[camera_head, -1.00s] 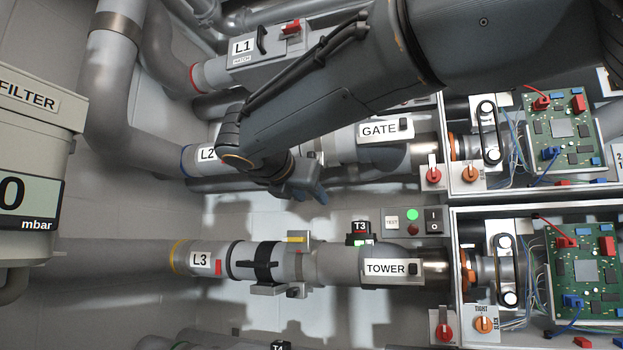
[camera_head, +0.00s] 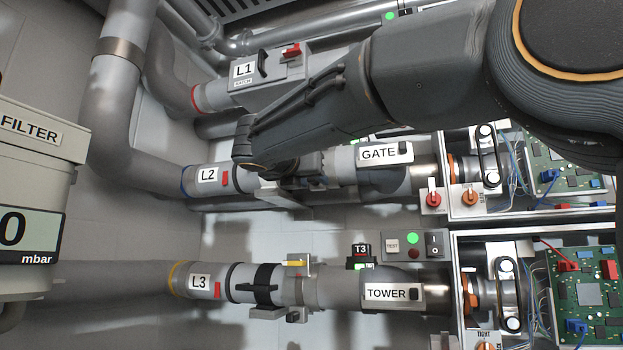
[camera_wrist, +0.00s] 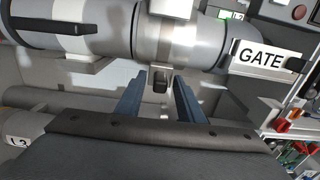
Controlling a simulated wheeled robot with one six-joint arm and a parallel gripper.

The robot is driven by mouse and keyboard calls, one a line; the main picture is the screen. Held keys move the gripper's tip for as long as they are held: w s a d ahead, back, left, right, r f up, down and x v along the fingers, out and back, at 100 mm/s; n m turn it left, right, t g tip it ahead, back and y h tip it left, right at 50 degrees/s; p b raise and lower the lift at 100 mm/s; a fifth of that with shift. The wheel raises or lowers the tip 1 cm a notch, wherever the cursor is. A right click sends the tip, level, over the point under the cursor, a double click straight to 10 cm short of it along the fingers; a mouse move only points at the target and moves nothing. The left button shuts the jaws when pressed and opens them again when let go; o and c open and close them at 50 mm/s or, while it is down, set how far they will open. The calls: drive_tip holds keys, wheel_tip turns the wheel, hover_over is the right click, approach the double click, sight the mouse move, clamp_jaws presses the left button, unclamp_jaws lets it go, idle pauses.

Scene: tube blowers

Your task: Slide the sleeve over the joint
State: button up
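The L2/GATE pipe line (camera_head: 207,176) runs across the middle of the head view, its central part hidden behind my arm. In the wrist view a wide grey sleeve-like section (camera_wrist: 108,38) with a dark bar lies at left. A narrower smooth section (camera_wrist: 165,42) adjoins it, towards the GATE label (camera_wrist: 262,57). I cannot tell exactly where the joint lies. My gripper (camera_wrist: 159,80) is open just below the pipe. Its two blue fingers stand apart, on either side of a small grey tab (camera_wrist: 160,79) with a dark slot. No contact is visible.
The L3/TOWER pipe (camera_head: 338,288), with a black band (camera_head: 265,284) and yellow latch (camera_head: 295,263), runs below. The L1 pipe (camera_head: 243,70) runs above. Circuit-board boxes (camera_head: 594,292) stand at right, the filter unit (camera_head: 40,145) at left.

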clamp_jaws()
drive_tip(key=shift+a, duration=0.1)
drive_tip(key=a+p, duration=0.1)
drive_tip(key=w+a+p, duration=0.1)
drive_tip(key=a, duration=0.1)
drive_tip(key=a+p, duration=0.1)
drive_tip(key=shift+w+a+p, duration=0.35)
drive_tip(key=shift+a, duration=0.05)
